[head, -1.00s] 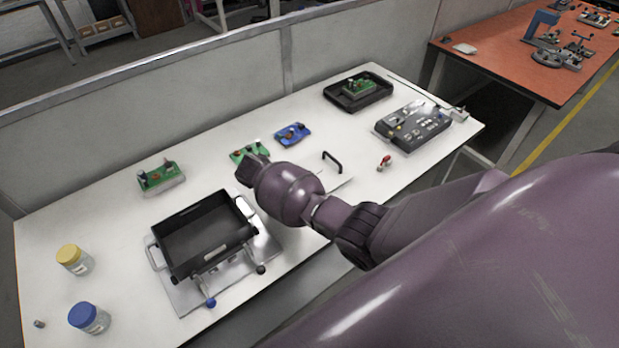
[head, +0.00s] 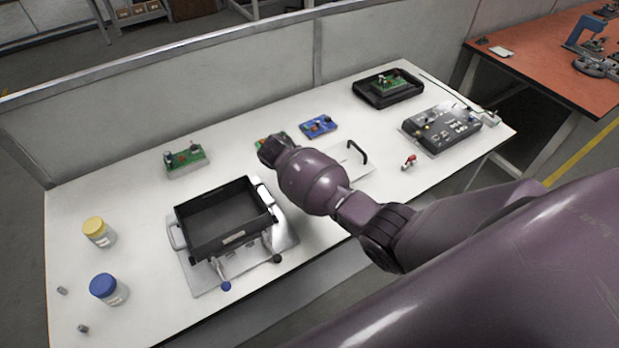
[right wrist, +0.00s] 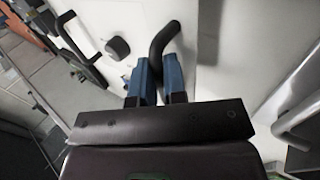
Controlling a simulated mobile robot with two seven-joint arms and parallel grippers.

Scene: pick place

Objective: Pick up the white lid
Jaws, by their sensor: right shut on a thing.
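The white lid (head: 345,157) is a flat white plate near the middle of the table in the head view, partly hidden behind my right arm. A black arched handle (head: 358,152) stands at its right side. In the right wrist view, my right gripper (right wrist: 158,85) has its blue fingers shut about a black bar handle (right wrist: 163,38) over a white surface. In the head view my right arm hides this gripper. How high the lid is above the table is hard to tell. My left gripper is in neither view.
A black tray (head: 188,245) with clamps stands left of my right arm. Jars with yellow (head: 94,226) and blue (head: 103,285) lids stand at the left. Circuit boards lie behind. A grey control box (head: 440,130) and a small red-handled part (head: 409,161) are at the right.

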